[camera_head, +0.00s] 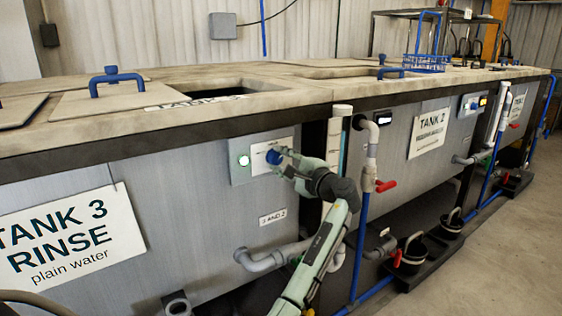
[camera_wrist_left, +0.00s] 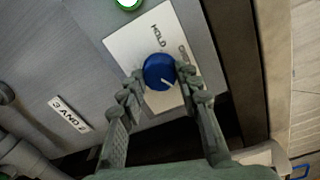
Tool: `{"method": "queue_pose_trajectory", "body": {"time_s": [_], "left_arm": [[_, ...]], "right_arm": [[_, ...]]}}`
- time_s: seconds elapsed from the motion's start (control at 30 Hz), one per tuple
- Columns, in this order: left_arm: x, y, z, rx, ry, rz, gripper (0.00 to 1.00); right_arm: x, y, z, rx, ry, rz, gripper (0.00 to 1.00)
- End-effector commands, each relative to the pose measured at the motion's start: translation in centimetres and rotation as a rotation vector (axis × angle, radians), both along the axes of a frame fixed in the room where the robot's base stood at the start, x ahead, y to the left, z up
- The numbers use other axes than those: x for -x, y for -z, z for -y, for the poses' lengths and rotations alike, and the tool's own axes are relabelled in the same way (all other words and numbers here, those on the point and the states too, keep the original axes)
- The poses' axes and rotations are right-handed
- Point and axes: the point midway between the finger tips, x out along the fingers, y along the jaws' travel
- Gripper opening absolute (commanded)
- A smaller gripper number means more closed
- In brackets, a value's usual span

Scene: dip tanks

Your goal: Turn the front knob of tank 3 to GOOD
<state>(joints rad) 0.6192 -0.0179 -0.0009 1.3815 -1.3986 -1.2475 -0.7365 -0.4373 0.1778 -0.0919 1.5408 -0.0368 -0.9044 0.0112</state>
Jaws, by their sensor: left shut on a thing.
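The blue front knob (camera_head: 273,157) sits on a white plate (camera_head: 266,147) on the front of tank 3. In the left wrist view the knob (camera_wrist_left: 159,71) has a white pointer mark at its lower edge, toward lower right. The plate (camera_wrist_left: 125,43) reads HOLD above the knob; a second word at its right is partly hidden by a finger. My left gripper (camera_head: 279,160) is shut on the knob, with one finger on each side in the left wrist view (camera_wrist_left: 156,76). My right gripper is not in view.
A lit green lamp (camera_head: 243,160) is left of the knob plate. Grey pipes (camera_head: 270,260) and a blue pipe with a red valve handle (camera_head: 386,186) stand close to my left arm. Black buckets (camera_head: 412,254) sit on the floor tray at right.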

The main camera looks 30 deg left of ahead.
Motion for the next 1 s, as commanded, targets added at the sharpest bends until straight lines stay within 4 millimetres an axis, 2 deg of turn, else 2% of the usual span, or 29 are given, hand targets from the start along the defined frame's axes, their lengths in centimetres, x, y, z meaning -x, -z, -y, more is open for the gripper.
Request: {"method": "queue_pose_trajectory", "body": {"time_s": [0.4,0.43,0.57,0.6,0.87,1.0], "left_arm": [[0.0,0.1,0.0,-0.002,0.000,-0.009,0.04],[0.0,0.1,0.0,-0.002,0.000,-0.009,0.35],[0.0,0.1,0.0,-0.002,0.000,-0.008,0.51],[0.0,0.0,0.0,-0.003,0.000,-0.007,0.54],[0.0,0.0,0.1,-0.003,0.000,-0.007,0.54],[0.3,0.0,1.0,-0.002,0.001,-0.007,0.54]], "right_arm": [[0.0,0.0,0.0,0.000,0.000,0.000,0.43],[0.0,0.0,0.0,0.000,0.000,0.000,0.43],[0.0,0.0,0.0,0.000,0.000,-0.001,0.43],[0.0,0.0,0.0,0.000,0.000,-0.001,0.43],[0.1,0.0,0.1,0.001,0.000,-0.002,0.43],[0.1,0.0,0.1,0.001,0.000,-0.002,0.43]]}}
